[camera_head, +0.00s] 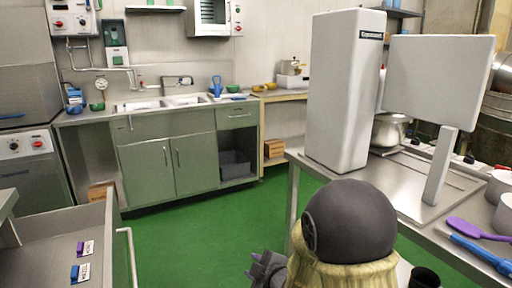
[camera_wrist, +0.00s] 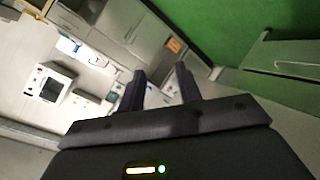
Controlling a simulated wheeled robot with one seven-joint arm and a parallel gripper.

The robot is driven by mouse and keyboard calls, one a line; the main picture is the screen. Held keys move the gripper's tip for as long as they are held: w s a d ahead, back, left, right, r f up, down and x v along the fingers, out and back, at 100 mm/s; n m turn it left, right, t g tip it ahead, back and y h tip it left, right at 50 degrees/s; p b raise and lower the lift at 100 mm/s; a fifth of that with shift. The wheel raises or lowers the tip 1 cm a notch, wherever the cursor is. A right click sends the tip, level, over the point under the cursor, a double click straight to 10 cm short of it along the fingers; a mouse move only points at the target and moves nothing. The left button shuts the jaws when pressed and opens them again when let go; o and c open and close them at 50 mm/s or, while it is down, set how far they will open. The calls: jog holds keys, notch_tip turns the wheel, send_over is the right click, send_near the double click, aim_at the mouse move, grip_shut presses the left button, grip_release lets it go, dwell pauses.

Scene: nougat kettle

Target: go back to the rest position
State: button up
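My gripper (camera_wrist: 158,72) shows in the wrist view with its two dark fingers apart and nothing between them. In the head view part of my gripper (camera_head: 266,268) shows at the bottom centre, beside the dark round joint of my own arm, which hides the rest of it. It is over the green floor, clear of the counters. The wrist view is tilted and looks toward the sink wall.
A steel table (camera_head: 448,234) at right carries a tall white machine (camera_head: 345,95), a steel pot (camera_head: 389,130), a purple spoon (camera_head: 470,229) and a blue utensil (camera_head: 482,252). The green floor (camera_head: 200,235) between is clear.

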jog(key=s+d+f+m+g+h, duration=0.1)
jog(key=s+d+m+g+h, duration=0.45)
jog(key=s+d+m, duration=0.75)
jog(key=s+d+r+m+g+p, duration=0.1)
jog(key=s+d+m+g, duration=0.25)
jog(key=s, duration=0.35)
notch_tip(320, 180, up, 31)
jog(key=p, duration=3)
jog(key=shift+a+f+t+h, duration=0.2)
jog(key=shift+a+t+h, duration=0.15)
jog(key=shift+t+h, duration=0.1)
jog(key=shift+w+a, duration=0.1)
